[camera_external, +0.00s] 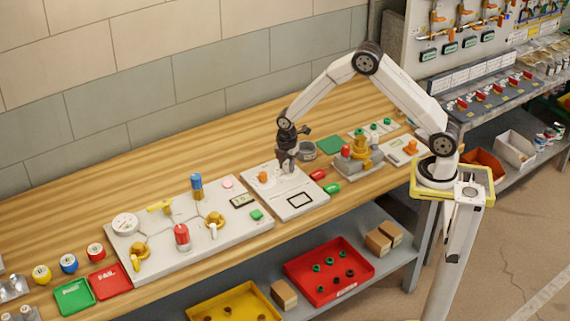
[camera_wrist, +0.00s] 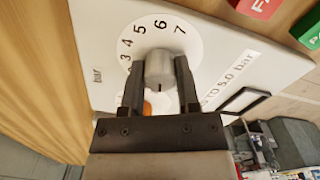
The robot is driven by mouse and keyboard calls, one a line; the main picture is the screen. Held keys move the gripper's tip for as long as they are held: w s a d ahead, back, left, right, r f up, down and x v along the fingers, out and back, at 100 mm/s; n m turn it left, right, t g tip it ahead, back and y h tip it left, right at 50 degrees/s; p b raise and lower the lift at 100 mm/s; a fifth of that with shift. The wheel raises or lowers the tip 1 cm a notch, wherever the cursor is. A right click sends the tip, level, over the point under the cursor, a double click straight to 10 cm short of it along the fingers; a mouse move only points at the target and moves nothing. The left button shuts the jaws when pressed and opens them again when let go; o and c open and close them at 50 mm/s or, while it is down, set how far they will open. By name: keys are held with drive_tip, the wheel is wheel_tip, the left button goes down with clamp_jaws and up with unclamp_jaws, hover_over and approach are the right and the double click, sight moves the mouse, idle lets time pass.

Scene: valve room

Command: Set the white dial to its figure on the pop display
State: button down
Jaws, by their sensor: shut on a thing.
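The white dial (camera_wrist: 158,67) is a pale knob in the middle of a round white scale (camera_wrist: 186,48). The scale's figures 3 to 7 can be read in the wrist view; the rest is hidden by my gripper. A short dark mark shows on the knob's side facing the jaws. My gripper (camera_external: 286,166) is lowered over the small white panel (camera_external: 264,195); its jaws are shut on the dial, one on each side (camera_wrist: 157,82). Printing on the panel (camera_wrist: 230,82) partly reads "TO 5.0 bar". I cannot tell which lettering or screen is the pop display.
An orange knob (camera_external: 263,177) stands close left of my gripper. A larger panel (camera_external: 160,254) with valves, a blue post (camera_external: 196,186) and a red post (camera_external: 182,237) lies further left. Red (camera_external: 318,174) and green (camera_external: 331,188) blocks and a brass valve fitting (camera_external: 359,150) stand right.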

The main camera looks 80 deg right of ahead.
sight(287, 163)
drive_tip(key=shift+c, duration=1.6)
unclamp_jaws()
drive_tip(key=shift+r, duration=0.15)
drive_tip(key=shift+r, duration=3.75)
drive_tip(key=shift+s, duration=0.1)
drive_tip(key=s+a+r+m+t, duration=0.1)
drive_tip(key=s+a+m, duration=0.2)
drive_tip(key=s+m, duration=0.3)
drive_tip(key=s+a+r+m+t, duration=0.1)
drive_tip(key=s+a+m, duration=0.3)
drive_tip(key=s, duration=0.9)
drive_tip(key=m, duration=0.3)
drive_tip(key=shift+a+r+m+t, duration=0.2)
drive_tip(key=shift+r+m+t, duration=0.05)
drive_tip(key=shift+m+t, duration=0.05)
